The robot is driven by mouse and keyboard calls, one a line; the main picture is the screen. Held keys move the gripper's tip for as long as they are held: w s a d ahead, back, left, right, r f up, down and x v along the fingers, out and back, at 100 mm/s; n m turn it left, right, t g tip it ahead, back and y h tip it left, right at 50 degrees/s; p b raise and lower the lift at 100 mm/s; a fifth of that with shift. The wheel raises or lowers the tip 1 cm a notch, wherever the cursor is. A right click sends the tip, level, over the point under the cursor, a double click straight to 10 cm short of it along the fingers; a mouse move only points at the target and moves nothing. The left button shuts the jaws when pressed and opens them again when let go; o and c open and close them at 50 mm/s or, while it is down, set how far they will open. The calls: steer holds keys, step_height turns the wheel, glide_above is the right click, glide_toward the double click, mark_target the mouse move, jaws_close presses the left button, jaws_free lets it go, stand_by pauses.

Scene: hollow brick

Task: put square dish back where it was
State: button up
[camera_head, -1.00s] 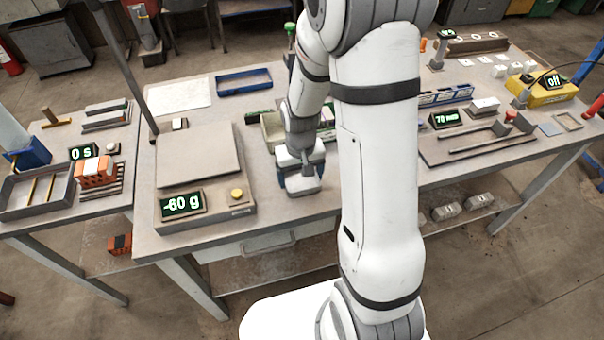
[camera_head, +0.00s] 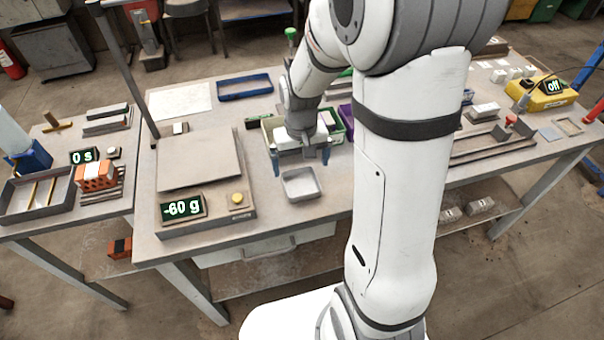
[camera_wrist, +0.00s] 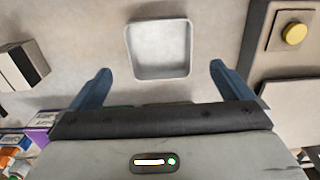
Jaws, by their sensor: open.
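The square dish (camera_head: 301,185) is a light grey, shallow, empty tray. It sits on the table to the right of the scale, near the front edge. In the wrist view the dish (camera_wrist: 159,50) lies flat beyond my fingertips, centred between them. My gripper (camera_head: 302,164) is open and empty, above and just behind the dish, and apart from it. Its two blue fingers (camera_wrist: 155,80) are spread wide in the wrist view. The scale (camera_head: 203,165) has a bare plate, and its display (camera_head: 183,206) reads -60 g.
A blue tray (camera_head: 245,85) lies at the back. A yellow button (camera_head: 237,199) is on the scale's front. The table around the dish's front and left is clear.

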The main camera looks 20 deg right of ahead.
steer(key=s+r+t, duration=0.3)
steer(key=s+r, duration=1)
steer(key=s, duration=0.1)
steer(key=shift+d+r, duration=0.2)
steer(key=shift+r, duration=0.2)
stand_by(0.8)
